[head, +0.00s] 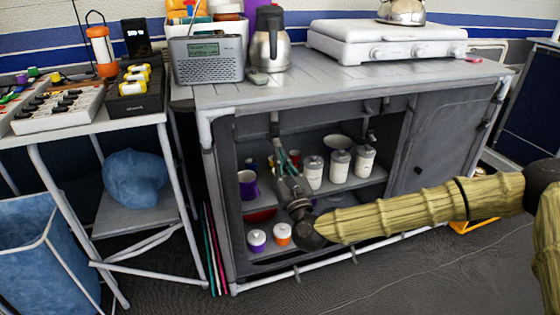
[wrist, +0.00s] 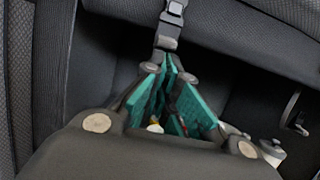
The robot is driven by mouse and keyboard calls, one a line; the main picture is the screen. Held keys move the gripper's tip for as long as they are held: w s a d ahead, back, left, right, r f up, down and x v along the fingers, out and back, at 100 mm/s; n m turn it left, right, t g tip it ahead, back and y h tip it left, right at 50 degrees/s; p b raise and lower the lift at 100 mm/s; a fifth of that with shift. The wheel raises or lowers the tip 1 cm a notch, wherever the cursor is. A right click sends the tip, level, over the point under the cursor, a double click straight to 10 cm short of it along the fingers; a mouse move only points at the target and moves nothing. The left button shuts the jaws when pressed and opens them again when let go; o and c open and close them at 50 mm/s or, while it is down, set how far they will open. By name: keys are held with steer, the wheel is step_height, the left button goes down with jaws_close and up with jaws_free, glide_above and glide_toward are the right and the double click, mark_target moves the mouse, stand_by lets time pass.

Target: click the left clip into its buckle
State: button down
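In the wrist view, the left buckle (wrist: 174,11) hangs at the top centre on its strap. The dark grey left clip (wrist: 166,42) is just below it and in line with it. Whether it is fully seated in the buckle cannot be told. My gripper (wrist: 167,66) has teal-padded fingers that come close together at the tips around the lower end of the clip and its webbing. In the head view, my gripper (head: 277,145) reaches up at the left side of the cabinet opening, under the small hanging buckle (head: 275,117). The exact contact is too small to see there.
More straps with clips (head: 371,128) hang at the right of the opening. White canisters (head: 339,164) and a purple mug (head: 248,184) stand on the shelf just behind my gripper. The cabinet worktop (head: 290,92) is close above. Jars (head: 282,234) stand on the cabinet floor.

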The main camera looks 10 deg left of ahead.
steer(key=s+d+f, duration=0.4)
steer(key=s+f, duration=0.3)
steer(key=s, duration=0.1)
steer(key=shift+p, duration=0.35)
steer(key=shift+s, duration=0.1)
stand_by(0.4)
